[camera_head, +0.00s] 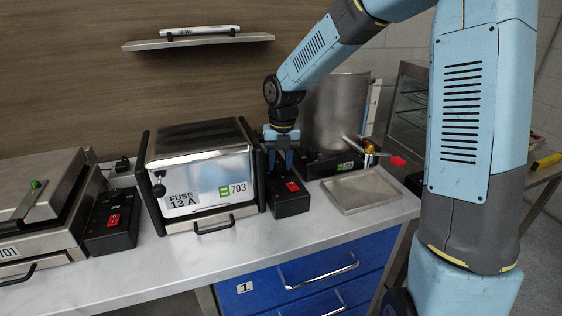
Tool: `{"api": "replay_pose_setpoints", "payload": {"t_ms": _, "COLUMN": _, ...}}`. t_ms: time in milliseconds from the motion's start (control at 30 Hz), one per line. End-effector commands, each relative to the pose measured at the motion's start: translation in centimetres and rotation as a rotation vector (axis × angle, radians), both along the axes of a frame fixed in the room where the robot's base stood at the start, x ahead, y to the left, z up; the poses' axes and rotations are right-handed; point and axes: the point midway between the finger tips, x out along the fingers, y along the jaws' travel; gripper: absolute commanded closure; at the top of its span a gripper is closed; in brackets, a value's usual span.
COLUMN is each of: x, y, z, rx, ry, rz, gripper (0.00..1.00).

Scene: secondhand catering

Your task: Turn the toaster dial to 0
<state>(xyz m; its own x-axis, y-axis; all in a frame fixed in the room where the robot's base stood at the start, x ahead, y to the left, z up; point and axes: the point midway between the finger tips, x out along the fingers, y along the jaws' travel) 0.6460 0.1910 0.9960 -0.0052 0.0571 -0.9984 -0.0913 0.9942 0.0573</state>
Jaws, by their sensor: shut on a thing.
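The toaster (200,168) looks to be the silver box with a black frame, marked 703 and "FUSE 13 A". A round black knob (158,190) sits at the left of its front. A black control box (290,203) with a red switch (292,186) stands against its right side. My gripper (280,162) points down over the rear of this box, just right of the toaster. It is shut on a small part there, which looks to be a dial. The fingers hide this dial, so its setting cannot be read.
A shallow metal tray (358,191) lies on the worktop (215,254), right of the control box. A tall metal pot (334,112) stands behind my gripper. Another silver appliance (38,205) with its own black box (111,220) stands at left. Blue drawers (290,284) are below.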

Motion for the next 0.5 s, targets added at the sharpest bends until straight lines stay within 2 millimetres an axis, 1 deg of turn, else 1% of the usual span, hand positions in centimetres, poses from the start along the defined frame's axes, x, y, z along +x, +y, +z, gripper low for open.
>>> {"api": "replay_pose_setpoints", "payload": {"t_ms": 33, "x": 0.24, "y": -0.08, "z": 0.09, "rx": 0.001, "ry": -0.005, "rz": 0.002, "gripper": 0.91}}
{"api": "replay_pose_setpoints", "payload": {"t_ms": 400, "x": 0.22, "y": -0.07, "z": 0.10, "rx": 0.000, "ry": -0.005, "rz": 0.005, "gripper": 0.91}}
{"api": "replay_pose_setpoints", "payload": {"t_ms": 433, "x": 0.21, "y": -0.07, "z": 0.10, "rx": 0.000, "ry": -0.005, "rz": 0.005, "gripper": 0.58}}
{"api": "replay_pose_setpoints", "payload": {"t_ms": 500, "x": 0.18, "y": -0.06, "z": 0.08, "rx": 0.000, "ry": -0.004, "rz": 0.005, "gripper": 0.51}}
